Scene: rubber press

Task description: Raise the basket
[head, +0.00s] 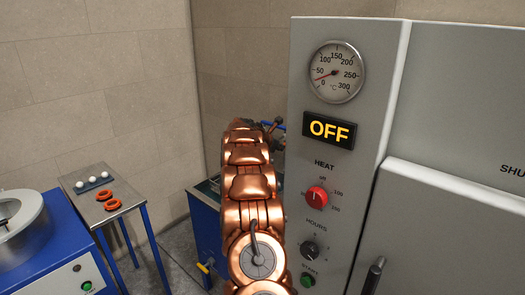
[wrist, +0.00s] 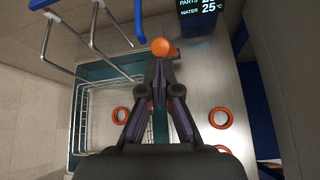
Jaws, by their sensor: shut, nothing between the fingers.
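The wire basket (wrist: 84,115) shows at left in the wrist view, inside a teal-lined tank (wrist: 98,72). My gripper (wrist: 160,62) is in the middle of the wrist view, with its dark fingers closed together and empty. An orange ball-shaped knob (wrist: 162,46) is right at the fingertips; I cannot tell whether they touch it. The gripper and arm hide part of the tank and the basket's right side. In the head view my copper arm reaches over a blue-sided unit (head: 204,235), and the basket cannot be made out there.
Orange rings (wrist: 221,118) lie on the steel top (wrist: 205,80) beside the tank. Chrome bars with blue ends (wrist: 95,38) stand over it. A display (wrist: 198,8) reads water 25 °C. A grey press (head: 345,190) showing OFF stands close to my arm's right. A small table (head: 118,195) is at left.

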